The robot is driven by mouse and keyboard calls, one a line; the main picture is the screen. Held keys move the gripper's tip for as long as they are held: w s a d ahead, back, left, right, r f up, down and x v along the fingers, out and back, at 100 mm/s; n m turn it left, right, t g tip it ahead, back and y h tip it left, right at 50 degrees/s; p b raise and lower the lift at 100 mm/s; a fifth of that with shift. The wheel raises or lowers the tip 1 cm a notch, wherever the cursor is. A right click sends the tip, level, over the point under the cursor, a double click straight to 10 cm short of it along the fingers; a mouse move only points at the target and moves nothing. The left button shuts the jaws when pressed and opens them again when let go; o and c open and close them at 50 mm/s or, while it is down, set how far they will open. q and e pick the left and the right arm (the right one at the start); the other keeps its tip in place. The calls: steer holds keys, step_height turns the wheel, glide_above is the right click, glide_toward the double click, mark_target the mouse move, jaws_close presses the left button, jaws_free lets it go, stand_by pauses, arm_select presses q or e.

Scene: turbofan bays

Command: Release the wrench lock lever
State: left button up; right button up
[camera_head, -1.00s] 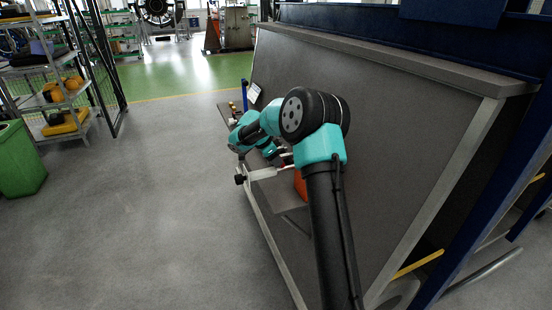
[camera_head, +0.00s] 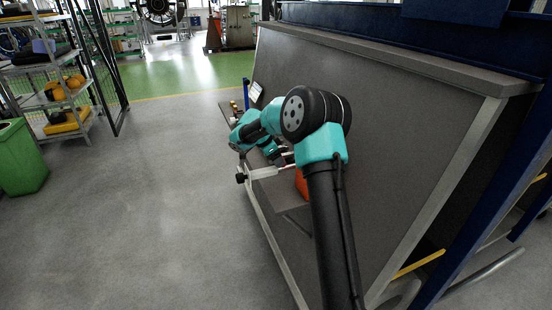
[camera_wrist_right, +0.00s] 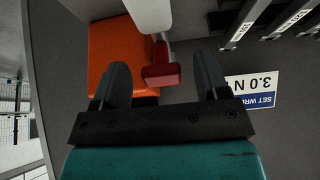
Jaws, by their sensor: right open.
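A small red lever (camera_wrist_right: 161,68) shows in the right wrist view, at the end of a pale grey part (camera_wrist_right: 150,14), probably the wrench. My right gripper (camera_wrist_right: 161,74) is open, with one dark finger on each side of the red lever. There are gaps between the lever and both fingers. In the head view my right gripper (camera_head: 281,156) is small and partly hidden by my own arm, above the bench shelf. The lever cannot be made out there. My left gripper is in neither view.
An orange block (camera_wrist_right: 110,48) lies behind the left finger in the wrist view. A "SET WRENCH 3.0 N" label (camera_wrist_right: 252,90) and several dark tools (camera_wrist_right: 244,22) are at the right. In the head view a large grey panel (camera_head: 400,130) rises right of the arm; open floor (camera_head: 150,200) lies left.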

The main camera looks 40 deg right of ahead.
steer(key=v, duration=1.7)
steer(key=w+a+f+n+t+y, duration=0.1)
steer(key=w+a+f+n+t, duration=0.5)
steer(key=w+f+n, duration=0.25)
steer(key=s+a+f+n+g+y, duration=0.1)
steer(key=s+a+f+n+y, duration=0.1)
steer(key=a+f, duration=0.45)
steer(key=s+a+f+n+y, duration=0.2)
steer(key=s+a+f+n, duration=0.15)
steer(key=f, duration=0.65)
steer(key=s+a+f+n+g+y, duration=0.1)
steer(key=s+a+f+n+y, duration=0.2)
steer(key=s+a+f, duration=0.75)
steer(key=s+a+f+n, duration=0.1)
steer(key=s+f, duration=0.2)
steer(key=s, duration=0.3)
steer(key=s+a+f+n, duration=0.1)
steer(key=s+a+f, duration=0.1)
steer(key=s+f, duration=0.2)
steer(key=s+a+f+n+g+y, duration=0.1)
steer(key=s+f, duration=0.2)
steer(key=s, duration=0.7)
steer(key=shift+a+f+n, duration=0.2)
steer(key=shift+n, duration=0.2)
